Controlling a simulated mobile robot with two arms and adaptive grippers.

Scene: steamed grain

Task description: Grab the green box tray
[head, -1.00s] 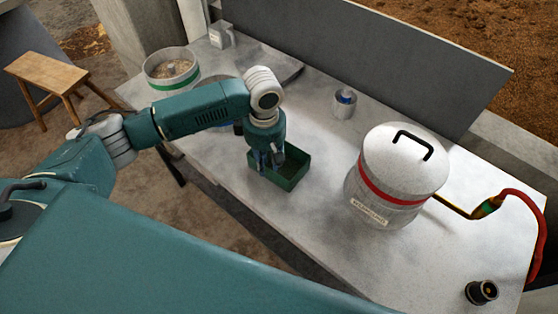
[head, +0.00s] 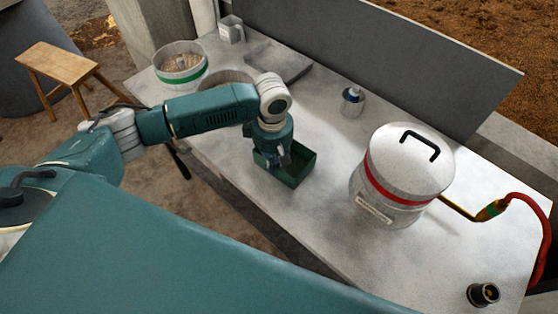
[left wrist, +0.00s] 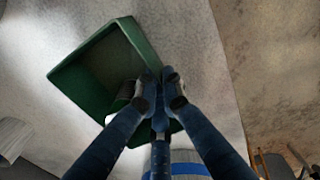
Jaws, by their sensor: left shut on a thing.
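The green box tray (head: 299,168) is at the near edge of the grey table in the head view, left of the large lidded pot. My left gripper (head: 272,160) reaches down onto its near left side. In the left wrist view the green box tray (left wrist: 85,70) shows its open, empty inside, and my left gripper (left wrist: 158,90) is shut on its wall at the lower right. I cannot tell whether the tray rests on the table or is slightly raised. My right gripper is in neither view.
A lidded pot with a red band (head: 402,175) stands to the right on the table (head: 300,235). A small can (head: 352,102) stands behind. A green-banded container of grain (head: 180,65) is at the back left. A black fitting (head: 482,294) and red hose (head: 545,225) are at right.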

